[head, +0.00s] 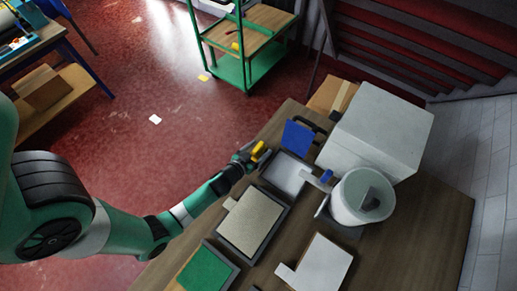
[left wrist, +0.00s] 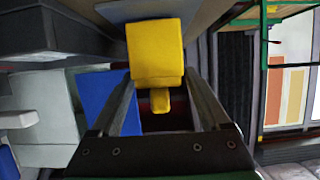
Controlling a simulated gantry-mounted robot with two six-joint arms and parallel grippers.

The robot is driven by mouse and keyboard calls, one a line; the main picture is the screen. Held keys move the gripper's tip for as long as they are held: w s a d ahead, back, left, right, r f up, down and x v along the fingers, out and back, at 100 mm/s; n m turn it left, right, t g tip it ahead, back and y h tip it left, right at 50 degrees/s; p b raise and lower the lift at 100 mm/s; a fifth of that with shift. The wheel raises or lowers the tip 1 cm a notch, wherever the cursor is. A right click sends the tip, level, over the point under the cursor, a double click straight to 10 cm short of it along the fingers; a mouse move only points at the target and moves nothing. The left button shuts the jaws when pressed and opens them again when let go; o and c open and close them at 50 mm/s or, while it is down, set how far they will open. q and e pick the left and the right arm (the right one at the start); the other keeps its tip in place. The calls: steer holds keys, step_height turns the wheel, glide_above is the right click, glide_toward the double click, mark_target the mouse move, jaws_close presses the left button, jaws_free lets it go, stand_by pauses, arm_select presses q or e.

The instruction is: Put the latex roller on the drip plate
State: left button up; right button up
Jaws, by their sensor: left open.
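A yellow block with a narrow yellow stub, which looks like the latex roller (head: 259,151), is at my left gripper (head: 247,158) by the table's left edge. In the left wrist view the yellow roller (left wrist: 156,48) lies straight ahead. Its stub points back between the spread fingers of my left gripper (left wrist: 160,100), with dark gaps on both sides. The gripper is open; whether a finger touches the stub is unclear. A shallow dark-rimmed tray with a pale surface (head: 289,174), perhaps the drip plate, lies just right of the gripper. My right gripper is not in view.
A blue panel (head: 297,138) stands behind the tray; it also shows in the left wrist view (left wrist: 106,100). A white pot (head: 352,203) and a large pale box (head: 376,128) stand to the right. Beige, green and white panels lie nearer. A green cart (head: 246,72) stands beyond.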

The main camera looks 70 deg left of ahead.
arm_select(q)
steer(key=shift+r+p, duration=0.25)
steer(key=shift+p, duration=0.05)
steer(key=b+v, duration=0.1)
steer(key=v, duration=1.1)
steer(key=shift+f, duration=0.15)
